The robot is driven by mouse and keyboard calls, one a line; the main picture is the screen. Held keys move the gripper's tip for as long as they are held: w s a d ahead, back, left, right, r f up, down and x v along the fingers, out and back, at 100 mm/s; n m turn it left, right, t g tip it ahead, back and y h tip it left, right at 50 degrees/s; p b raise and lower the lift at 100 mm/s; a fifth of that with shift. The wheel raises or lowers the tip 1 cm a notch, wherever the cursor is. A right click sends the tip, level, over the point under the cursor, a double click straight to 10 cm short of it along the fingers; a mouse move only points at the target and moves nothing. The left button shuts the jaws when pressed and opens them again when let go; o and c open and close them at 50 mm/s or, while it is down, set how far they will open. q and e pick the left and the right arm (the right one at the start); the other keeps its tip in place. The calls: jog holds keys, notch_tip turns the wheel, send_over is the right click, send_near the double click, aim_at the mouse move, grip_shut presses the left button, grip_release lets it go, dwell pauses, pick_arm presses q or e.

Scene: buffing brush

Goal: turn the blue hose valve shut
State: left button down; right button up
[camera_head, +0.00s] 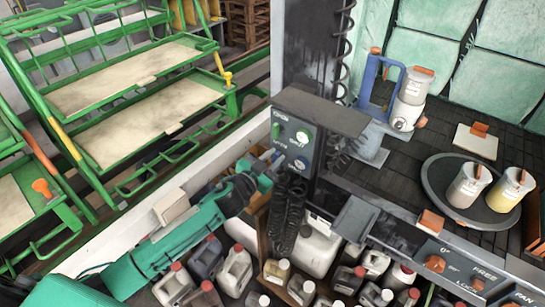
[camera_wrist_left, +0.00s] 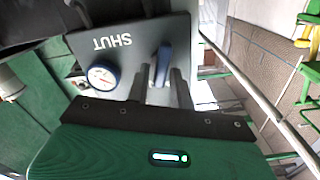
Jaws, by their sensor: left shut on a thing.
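The blue hose valve handle (camera_wrist_left: 163,54) sticks out from a grey panel (camera_wrist_left: 120,50) in the left wrist view, to the right of a round blue-rimmed dial (camera_wrist_left: 102,77). The panel bears the word SHUT, upside down in that view. My left gripper (camera_wrist_left: 160,82) has one dark finger on each side of the blue handle and is shut on it. In the head view, my teal left arm reaches the front of the panel box, with the left gripper (camera_head: 277,166) beside a small blue part (camera_head: 300,163). The fingertips are hard to make out there. My right gripper is not in view.
Several jugs (camera_head: 235,268) stand below. Green racks (camera_head: 130,90) fill the left. A round tray (camera_head: 440,190) with two canisters and a blue-handled device (camera_head: 378,80) stand on the right-hand surface.

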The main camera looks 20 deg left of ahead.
pick_arm(q)
jog(key=m, duration=0.3)
jog(key=shift+d+m, duration=0.2)
jog(key=shift+m, duration=0.2)
jog(key=m, duration=0.3)
jog(key=shift+s+d+f+m, duration=0.1)
jog(key=shift+f+m, duration=0.1)
jog(key=shift+m, duration=0.1)
jog(key=m, duration=0.6)
jog(key=shift+d+f+m, duration=0.1)
jog(key=shift+f+m, duration=0.2)
jog(key=shift+f, duration=0.05)
jog(key=c, duration=1.4)
grip_release()
jog(key=shift+c, duration=0.2)
jog(key=shift+s+f, duration=0.1)
jog(key=shift+s, duration=0.05)
